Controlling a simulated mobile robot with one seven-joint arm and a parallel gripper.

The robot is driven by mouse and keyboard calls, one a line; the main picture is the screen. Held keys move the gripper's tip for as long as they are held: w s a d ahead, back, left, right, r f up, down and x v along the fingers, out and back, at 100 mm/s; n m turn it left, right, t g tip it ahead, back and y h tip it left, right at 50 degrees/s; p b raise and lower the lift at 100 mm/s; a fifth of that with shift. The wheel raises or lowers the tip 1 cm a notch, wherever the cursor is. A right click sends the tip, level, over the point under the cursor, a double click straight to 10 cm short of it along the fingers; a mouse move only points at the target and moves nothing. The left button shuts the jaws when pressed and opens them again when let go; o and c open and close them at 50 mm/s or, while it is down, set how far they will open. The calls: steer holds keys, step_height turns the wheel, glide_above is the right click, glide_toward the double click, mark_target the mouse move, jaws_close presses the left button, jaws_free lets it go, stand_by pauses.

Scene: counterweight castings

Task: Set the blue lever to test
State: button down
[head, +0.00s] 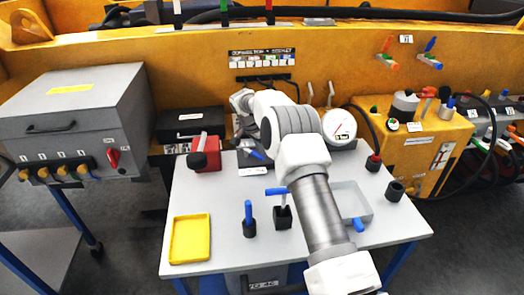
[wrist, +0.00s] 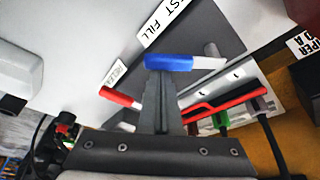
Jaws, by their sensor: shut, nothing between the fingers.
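A blue lever handle (wrist: 168,62) with a pale end crosses just at my fingertips in the wrist view, in front of a grey plate. In the head view a blue lever (head: 254,154) shows beside my gripper (head: 243,143), partly behind my arm. My gripper (wrist: 160,92) is shut with nothing between its fingers; its tips are at or very near the handle, and I cannot tell whether they touch. A white label (wrist: 163,22) reading "...ST FILL" lies above the handle. A second label (wrist: 115,73), partly readable as "RELEA...", is to the left.
A red handle (wrist: 120,97) is left of my fingers and a long red bar (wrist: 228,104) right. On the table (head: 210,205) stand a yellow tray (head: 189,239), a blue-topped post (head: 249,217), a blue T-handle (head: 277,191) and a red block (head: 206,156). A grey cabinet (head: 80,110) stands left.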

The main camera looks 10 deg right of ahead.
steer(key=shift+s+a+f+m+g+b, duration=0.15)
steer(key=shift+s+a+m+b, duration=0.15)
steer(key=shift+m, duration=0.3)
steer(key=shift+s+a+r+m+g+b, duration=0.15)
steer(key=shift+a+m+b, duration=0.15)
steer(key=shift+m, duration=0.3)
steer(key=a+m, duration=0.1)
steer(key=s+m+g, duration=0.1)
steer(key=m, duration=0.1)
steer(key=shift+a+m+h, duration=0.3)
steer(key=shift+a+h, duration=0.05)
steer(key=shift+h, duration=0.05)
steer(key=shift+s+a, duration=0.15)
steer(key=shift+a, duration=0.2)
